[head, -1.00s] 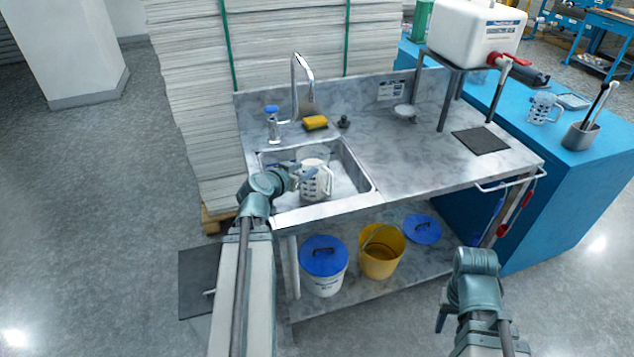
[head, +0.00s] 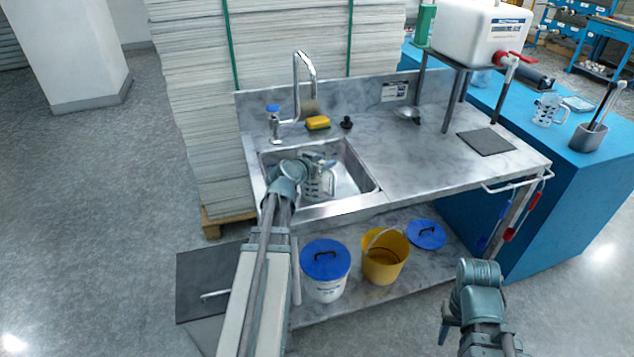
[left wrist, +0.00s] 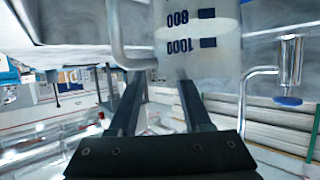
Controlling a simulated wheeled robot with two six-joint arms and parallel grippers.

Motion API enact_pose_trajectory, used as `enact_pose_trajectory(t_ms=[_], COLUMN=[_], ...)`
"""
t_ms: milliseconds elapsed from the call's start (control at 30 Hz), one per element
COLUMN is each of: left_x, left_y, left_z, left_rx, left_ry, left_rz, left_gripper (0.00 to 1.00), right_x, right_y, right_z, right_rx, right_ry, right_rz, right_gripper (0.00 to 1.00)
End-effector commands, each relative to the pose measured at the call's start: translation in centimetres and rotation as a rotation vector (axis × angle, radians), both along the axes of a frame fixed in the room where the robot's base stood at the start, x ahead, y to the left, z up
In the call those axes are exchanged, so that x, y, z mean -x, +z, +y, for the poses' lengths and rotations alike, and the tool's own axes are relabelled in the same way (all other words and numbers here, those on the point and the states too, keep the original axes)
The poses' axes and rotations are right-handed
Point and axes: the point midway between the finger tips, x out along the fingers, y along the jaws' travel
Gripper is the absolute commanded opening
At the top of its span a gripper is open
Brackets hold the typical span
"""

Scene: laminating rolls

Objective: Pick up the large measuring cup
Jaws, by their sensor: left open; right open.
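The large measuring cup (head: 327,187) is translucent, with dark blue markings, and stands in the sink basin. In the left wrist view the cup (left wrist: 200,32) fills the top middle, upside down, with 800 and 1000 marks and its handle (left wrist: 117,35) on the left. My left gripper (head: 325,163) is over the basin at the cup's upper part, partly hiding it. Its open fingers (left wrist: 160,82) point at the cup's rim end; I cannot tell whether they straddle its wall. My right gripper (head: 443,335) is open and empty, low in front of the bench.
The sink's metal rim (head: 345,207) surrounds the cup. The tap (head: 298,85) and a yellow sponge (head: 318,122) stand behind it. A second measuring cup (head: 546,108) is on the blue bench. A lidded bucket (head: 326,285) and a yellow bucket (head: 383,263) sit below. The right counter is mostly clear.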

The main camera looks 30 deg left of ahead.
Motion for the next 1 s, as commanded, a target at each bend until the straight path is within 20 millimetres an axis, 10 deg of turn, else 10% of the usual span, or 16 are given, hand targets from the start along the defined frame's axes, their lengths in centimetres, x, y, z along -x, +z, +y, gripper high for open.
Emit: enact_pose_trajectory(t_ms=[400, 667, 1000], left_x=[-2.6, -2.5, -2.5], left_y=[-1.1, -1.1, -1.1], left_z=[0.1, 0.1, 0.0], left_rx=[0.001, 0.001, 0.002], left_ry=[0.0, -0.001, -0.001], left_rz=[0.001, 0.001, 0.001], left_gripper=[0.49, 0.02, 0.0], right_x=[0.0, 0.0, 0.0], right_y=[-1.1, -1.1, -1.1], right_z=[0.0, 0.0, 0.0], right_rx=[0.0, 0.0, 0.0], right_ry=[0.0, 0.0, 0.0], right_rz=[0.0, 0.0, 0.0], right_gripper=[0.45, 0.45, 0.45])
